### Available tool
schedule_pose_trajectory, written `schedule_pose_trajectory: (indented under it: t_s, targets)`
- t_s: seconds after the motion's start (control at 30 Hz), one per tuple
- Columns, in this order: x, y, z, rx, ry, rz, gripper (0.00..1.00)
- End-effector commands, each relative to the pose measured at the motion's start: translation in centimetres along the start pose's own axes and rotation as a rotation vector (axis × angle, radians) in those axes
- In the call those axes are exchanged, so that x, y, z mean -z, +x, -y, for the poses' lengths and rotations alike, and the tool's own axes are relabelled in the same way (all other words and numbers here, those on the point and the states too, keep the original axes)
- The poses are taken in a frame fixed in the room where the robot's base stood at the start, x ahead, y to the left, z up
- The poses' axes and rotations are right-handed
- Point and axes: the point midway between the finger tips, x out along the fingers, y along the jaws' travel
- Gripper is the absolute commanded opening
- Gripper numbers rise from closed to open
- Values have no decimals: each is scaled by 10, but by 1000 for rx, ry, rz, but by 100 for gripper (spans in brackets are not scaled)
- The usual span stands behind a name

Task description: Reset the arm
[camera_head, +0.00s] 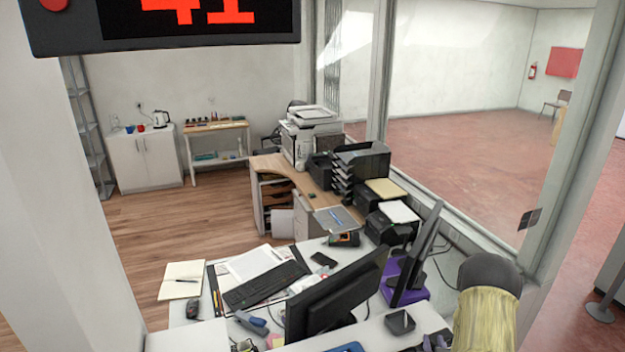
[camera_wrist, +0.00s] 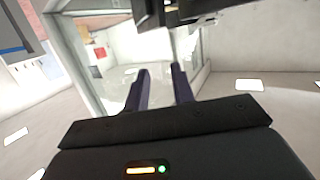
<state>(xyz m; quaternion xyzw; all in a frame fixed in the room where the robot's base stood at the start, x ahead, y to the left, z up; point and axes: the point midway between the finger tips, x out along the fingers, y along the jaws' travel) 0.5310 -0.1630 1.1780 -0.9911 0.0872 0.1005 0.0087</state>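My gripper (camera_wrist: 160,72) shows in the wrist view with its two dark fingers apart and nothing between them. Past the fingers are glass, pale walls and a patch of red. The view is tilted, and no object is close to the fingertips.
In the head view a counter desk holds a black monitor (camera_head: 335,297), a keyboard (camera_head: 264,285) and an open notebook (camera_head: 182,281). A printer (camera_head: 311,135) stands behind. A glass partition runs along the right. Wooden floor (camera_head: 165,225) is clear at left.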

Motion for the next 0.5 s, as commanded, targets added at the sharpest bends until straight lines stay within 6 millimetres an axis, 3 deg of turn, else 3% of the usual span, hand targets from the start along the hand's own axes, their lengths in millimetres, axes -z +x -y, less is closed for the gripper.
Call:
schedule_pose_trajectory:
  t_s: [0.5]
  targets:
    - [-4,10,21,24,-28,152,25]
